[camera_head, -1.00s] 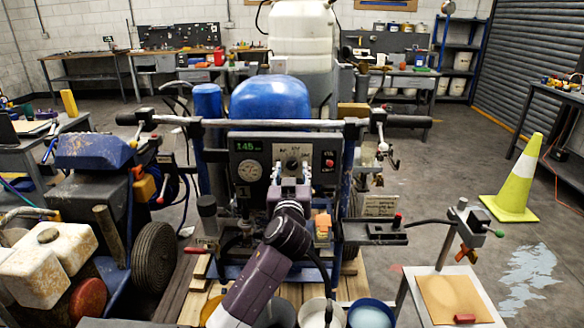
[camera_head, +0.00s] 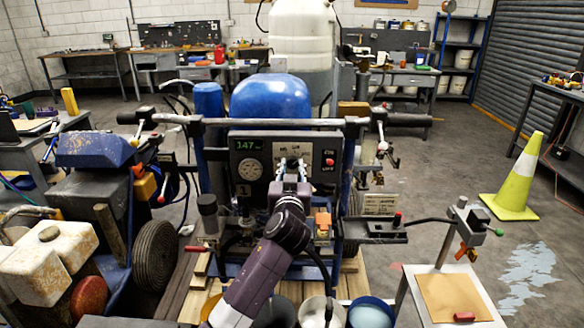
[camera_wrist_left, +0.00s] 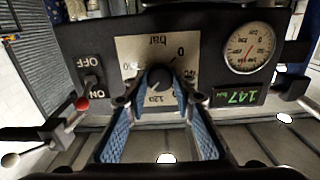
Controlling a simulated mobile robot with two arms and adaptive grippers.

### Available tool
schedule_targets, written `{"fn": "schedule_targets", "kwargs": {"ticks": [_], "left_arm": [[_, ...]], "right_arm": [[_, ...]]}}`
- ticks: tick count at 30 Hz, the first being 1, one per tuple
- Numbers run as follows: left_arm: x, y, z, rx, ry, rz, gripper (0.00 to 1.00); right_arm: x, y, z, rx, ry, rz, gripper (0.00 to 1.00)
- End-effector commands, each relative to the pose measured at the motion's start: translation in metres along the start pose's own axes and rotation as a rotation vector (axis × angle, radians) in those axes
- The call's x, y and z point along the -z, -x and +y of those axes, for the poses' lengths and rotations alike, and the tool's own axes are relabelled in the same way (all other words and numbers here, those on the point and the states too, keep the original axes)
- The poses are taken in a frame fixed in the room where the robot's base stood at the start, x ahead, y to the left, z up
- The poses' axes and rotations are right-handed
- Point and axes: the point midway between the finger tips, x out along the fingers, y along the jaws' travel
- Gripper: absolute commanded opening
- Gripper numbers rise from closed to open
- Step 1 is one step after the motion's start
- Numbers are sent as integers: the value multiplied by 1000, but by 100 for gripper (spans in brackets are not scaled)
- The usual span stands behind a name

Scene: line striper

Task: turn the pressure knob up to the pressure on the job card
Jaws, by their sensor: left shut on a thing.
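The pressure knob (camera_wrist_left: 160,78) is round and black, on a pale dial plate marked "bar" (camera_wrist_left: 133,48), which appears upside down in the left wrist view. My left gripper (camera_wrist_left: 159,92) is shut on the knob, with one blue-padded finger on each side. In the head view the left gripper (camera_head: 291,168) reaches the front of the black control panel (camera_head: 318,180) and hides most of the knob. The green display (camera_head: 248,144) reads 147; it also shows in the left wrist view (camera_wrist_left: 234,96). I cannot make out a readable job card.
A round gauge (camera_wrist_left: 248,48) and an ON/OFF switch (camera_wrist_left: 92,86) flank the dial plate. The handlebar (camera_head: 270,122) runs above the panel. Buckets (camera_head: 370,313) stand below. A yellow-green cone (camera_head: 516,180) stands on open floor at right.

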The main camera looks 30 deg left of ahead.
Motion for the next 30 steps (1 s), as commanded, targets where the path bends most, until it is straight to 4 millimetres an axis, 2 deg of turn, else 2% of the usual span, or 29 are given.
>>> {"fn": "schedule_targets", "kwargs": {"ticks": [11, 12, 16, 25, 30], "left_arm": [[0, 0, 0, 0, -42, 1, 0], [0, 0, 0, 0, -42, 1, 28], [0, 0, 0, 0, -42, 1, 42], [0, 2, 0, 0, -41, 0, 42], [-1, 19, 1, -2, -39, -1, 42]], "right_arm": [[0, 2, 0, 0, 0, -1, 0], [0, 2, 0, 0, 0, -1, 0], [-1, 2, 0, 0, 0, -1, 0], [-2, 2, 0, 0, 0, -3, 0], [-2, 2, 0, 0, 0, -2, 0]]}}
